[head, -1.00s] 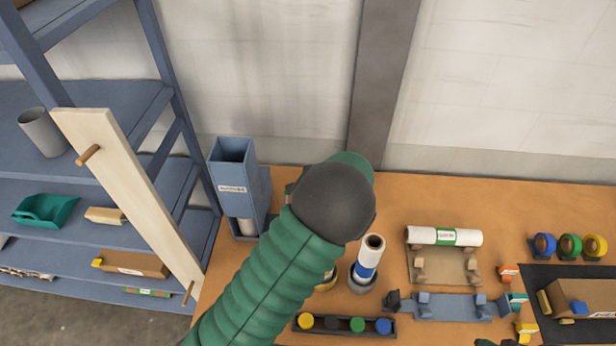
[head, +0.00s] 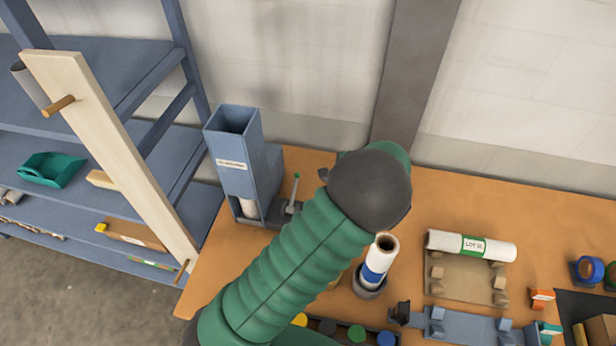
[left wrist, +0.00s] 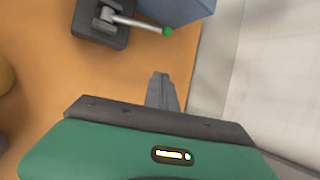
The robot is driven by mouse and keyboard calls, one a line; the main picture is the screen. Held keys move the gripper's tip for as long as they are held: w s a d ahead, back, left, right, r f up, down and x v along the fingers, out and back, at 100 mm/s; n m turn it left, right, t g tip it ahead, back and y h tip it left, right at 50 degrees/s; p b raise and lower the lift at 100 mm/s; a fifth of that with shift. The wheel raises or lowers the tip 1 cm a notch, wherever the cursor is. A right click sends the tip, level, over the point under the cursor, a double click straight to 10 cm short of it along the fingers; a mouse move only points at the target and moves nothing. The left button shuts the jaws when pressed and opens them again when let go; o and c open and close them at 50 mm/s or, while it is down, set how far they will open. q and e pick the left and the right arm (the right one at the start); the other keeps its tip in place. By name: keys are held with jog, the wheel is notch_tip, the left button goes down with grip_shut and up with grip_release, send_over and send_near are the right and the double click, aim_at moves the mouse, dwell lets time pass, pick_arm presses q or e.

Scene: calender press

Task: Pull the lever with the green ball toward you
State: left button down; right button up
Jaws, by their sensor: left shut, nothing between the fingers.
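The lever's green ball (head: 296,176) tops a thin grey rod beside the blue dispenser (head: 238,165), and it stands clear of my arm in the head view. In the left wrist view the green ball (left wrist: 168,31) is at the end of a metallic rod, which rises from a dark base (left wrist: 102,22) at the top. My left gripper (left wrist: 161,78) is shut and empty, its fingertips apart from the ball and below it in that picture. In the head view my left arm mostly hides the gripper. My right gripper is not in view.
A blue-banded tube (head: 376,262) stands in a holder to the right of my arm. A white roll (head: 470,245) lies on a cradle farther right. A shelf with a leaning wooden board (head: 115,155) is at the left. The wall stands behind the bench.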

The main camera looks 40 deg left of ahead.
aim_at(294, 192)
pick_arm(q)
jog(key=p+x, duration=0.2)
jog(key=x, duration=0.7)
jog(key=shift+a+f, duration=0.25)
jog(key=shift+a, duration=0.15)
jog(key=s+r+p, duration=0.1)
jog(key=s+a+r, duration=0.1)
jog(key=shift+s+a+r+p, duration=0.2)
jog(key=shift+s+a+p, duration=0.05)
jog(key=shift+s+p, duration=0.1)
jog(key=shift+w+f, duration=0.1)
